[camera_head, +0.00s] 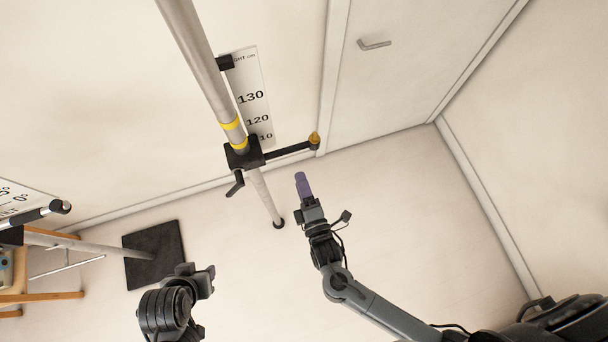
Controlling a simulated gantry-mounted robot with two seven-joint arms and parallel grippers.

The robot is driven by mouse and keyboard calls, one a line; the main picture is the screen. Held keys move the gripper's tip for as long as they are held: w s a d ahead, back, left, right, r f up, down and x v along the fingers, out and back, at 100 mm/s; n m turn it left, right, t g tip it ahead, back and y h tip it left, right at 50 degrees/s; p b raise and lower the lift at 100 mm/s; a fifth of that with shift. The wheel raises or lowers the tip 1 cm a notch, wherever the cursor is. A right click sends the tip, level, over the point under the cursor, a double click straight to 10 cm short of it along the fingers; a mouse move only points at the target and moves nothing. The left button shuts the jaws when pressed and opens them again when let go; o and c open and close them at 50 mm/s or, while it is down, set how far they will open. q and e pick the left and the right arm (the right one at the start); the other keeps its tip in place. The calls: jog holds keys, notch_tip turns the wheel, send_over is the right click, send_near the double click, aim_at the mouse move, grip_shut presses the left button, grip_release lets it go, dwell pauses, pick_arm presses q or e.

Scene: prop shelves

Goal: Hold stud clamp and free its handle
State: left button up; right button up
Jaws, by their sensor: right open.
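The black stud clamp (243,153) sits around a grey upright pole (201,60), just below yellow bands. Its black handle (236,184) hangs down at the clamp's lower left. A dark bar (288,150) reaches right from the clamp to an orange-brown tip (314,139). My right gripper (302,184) is open, with purple fingers pointing up the picture, right of and below the clamp and apart from it. My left gripper (209,277) is low in the picture, below the clamp and apart from it; its finger gap is hidden.
A height scale (255,99) is behind the pole on the wall. A door with a lever handle (374,44) is at upper right. A black mat (154,254) lies on the floor at left, by a wooden-framed item (40,296). The floor between my arms looks clear.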

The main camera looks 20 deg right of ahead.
aim_at(289, 147)
jog(key=shift+w+b, duration=1.95)
jog(key=shift+w, duration=4.05)
jog(key=c, duration=0.6)
grip_shut()
